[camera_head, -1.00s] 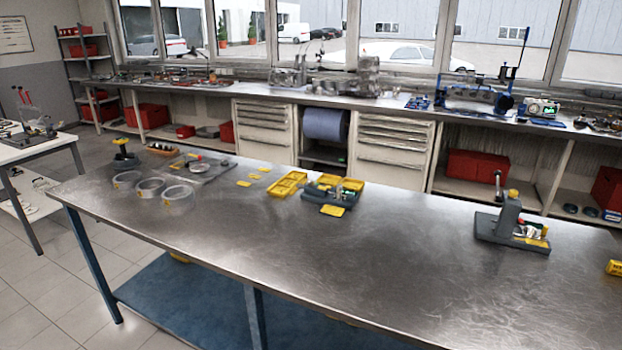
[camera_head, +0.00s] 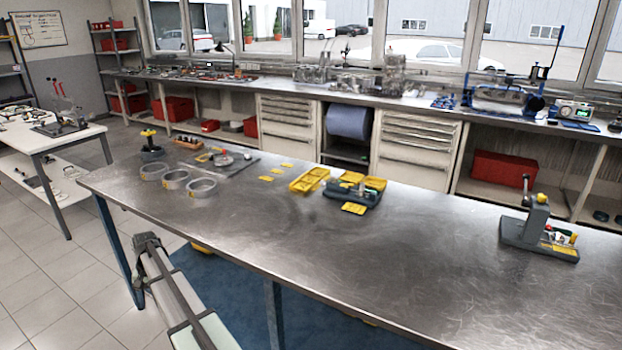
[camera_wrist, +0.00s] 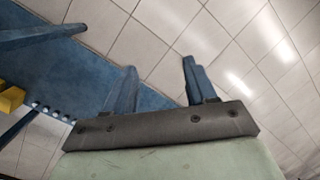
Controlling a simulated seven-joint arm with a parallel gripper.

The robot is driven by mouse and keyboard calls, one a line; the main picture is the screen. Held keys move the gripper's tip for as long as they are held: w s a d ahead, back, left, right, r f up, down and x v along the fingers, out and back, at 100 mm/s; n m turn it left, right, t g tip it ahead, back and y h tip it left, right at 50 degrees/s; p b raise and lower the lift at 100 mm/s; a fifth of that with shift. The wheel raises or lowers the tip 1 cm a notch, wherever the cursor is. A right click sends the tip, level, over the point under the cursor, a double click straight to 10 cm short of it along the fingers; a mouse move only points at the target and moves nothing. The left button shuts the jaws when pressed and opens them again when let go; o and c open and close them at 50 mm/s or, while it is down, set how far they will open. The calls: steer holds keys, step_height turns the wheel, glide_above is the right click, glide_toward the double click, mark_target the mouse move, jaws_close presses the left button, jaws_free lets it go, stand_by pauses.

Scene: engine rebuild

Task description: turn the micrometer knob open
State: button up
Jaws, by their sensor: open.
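No micrometer can be made out for certain at this size. A grey mat (camera_head: 240,165) at the table's far left bears small tools that are too small to name. A dark green-grey case (camera_head: 352,193) with small parts stands near the table's middle. My gripper (camera_head: 148,246) shows at the lower left, by the table's front left edge, below the tabletop. In the wrist view its two blue fingers (camera_wrist: 158,80) are apart with nothing between them. Floor tiles and the blue lower shelf lie beyond them.
Three grey rings (camera_head: 202,187) stand at the left of the steel table (camera_head: 400,265). A yellow tray (camera_head: 309,180) is beside the case. A grey stand with a lever (camera_head: 537,228) is at the right. The table's front middle is clear. A blue table leg (camera_head: 120,250) is close to my gripper.

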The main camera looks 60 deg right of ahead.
steer(key=w+d+r+m+t, duration=0.1)
steer(key=w+d+r, duration=0.1)
steer(key=d+r, duration=0.45)
steer(key=w+d+r+m, duration=0.15)
steer(key=d+r, duration=0.25)
steer(key=r, duration=0.6)
steer(key=w+d+r+t, duration=0.1)
steer(key=w+d+r, duration=0.2)
steer(key=d+r, duration=0.35)
steer(key=s+d+r+m+h, duration=0.1)
steer(key=s+d+r+m, duration=0.2)
steer(key=d, duration=0.5)
steer(key=s+d+r+m, duration=0.1)
steer(key=s+d+r, duration=0.1)
steer(key=s+d, duration=0.35)
steer(key=m+g+h, duration=0.1)
steer(key=m, duration=0.8)
glide_toward(334, 177)
steer(key=f, duration=0.8)
steer(key=shift+w+f, duration=0.25)
steer(key=shift+f, duration=0.1)
steer(key=shift+c, duration=0.3)
